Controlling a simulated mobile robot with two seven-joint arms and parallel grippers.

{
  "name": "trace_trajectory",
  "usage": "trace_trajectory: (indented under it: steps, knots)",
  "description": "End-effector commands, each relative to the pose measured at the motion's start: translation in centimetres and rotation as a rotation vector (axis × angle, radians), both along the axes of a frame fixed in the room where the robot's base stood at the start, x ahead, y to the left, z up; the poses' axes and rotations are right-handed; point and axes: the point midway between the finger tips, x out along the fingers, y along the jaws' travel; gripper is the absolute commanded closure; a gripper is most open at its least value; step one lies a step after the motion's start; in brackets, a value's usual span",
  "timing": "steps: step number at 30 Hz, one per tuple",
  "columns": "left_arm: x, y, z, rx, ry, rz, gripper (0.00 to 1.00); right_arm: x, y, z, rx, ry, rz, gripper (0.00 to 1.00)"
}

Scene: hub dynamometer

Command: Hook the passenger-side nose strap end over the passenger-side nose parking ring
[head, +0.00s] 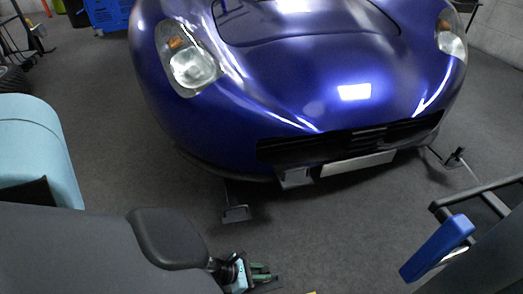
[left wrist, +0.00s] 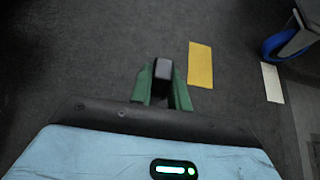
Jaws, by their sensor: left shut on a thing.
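My left gripper (head: 262,272) is low at the bottom centre of the head view, over the floor in front of the car. In the left wrist view its green fingers (left wrist: 162,92) are shut on a small dark block-like piece (left wrist: 162,70), which looks like the strap end. No strap clearly shows running from it. A dark floor fitting (head: 236,213) lies ahead of the gripper, with a thin line rising toward the car's nose. A similar fitting (head: 455,160) is on the floor at the right. I cannot tell which part is the passenger-side parking ring. My right gripper is not in view.
The blue car (head: 300,100) fills the top middle, with a pale plate (head: 357,164) low on its nose. A dark-framed cart with a blue part (head: 437,248) stands at the lower right. A yellow floor patch (left wrist: 200,65) lies beside my gripper. The floor between gripper and car is mostly clear.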

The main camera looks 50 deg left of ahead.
Motion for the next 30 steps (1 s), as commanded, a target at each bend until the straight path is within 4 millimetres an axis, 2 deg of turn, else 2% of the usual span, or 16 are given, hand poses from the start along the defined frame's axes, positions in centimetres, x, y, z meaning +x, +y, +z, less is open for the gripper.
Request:
trace_trajectory:
  steps: [12, 13, 18, 26, 30]
  knots:
    - [0.1, 0.0, -0.6, -0.001, -0.002, 0.0, 1.0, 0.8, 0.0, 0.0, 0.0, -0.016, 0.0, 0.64]
    - [0.1, 0.0, -0.6, -0.001, -0.002, 0.0, 0.78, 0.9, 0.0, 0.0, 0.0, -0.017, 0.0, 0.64]
    - [0.1, 0.0, -0.6, -0.001, -0.002, -0.001, 0.57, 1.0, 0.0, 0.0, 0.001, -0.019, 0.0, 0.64]
    - [-0.1, 0.0, -0.6, 0.0, 0.001, -0.001, 0.57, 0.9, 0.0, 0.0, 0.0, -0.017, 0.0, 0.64]
    - [-0.9, 0.3, -0.2, 0.001, 0.003, -0.001, 0.57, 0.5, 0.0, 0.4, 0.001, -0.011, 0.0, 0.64]
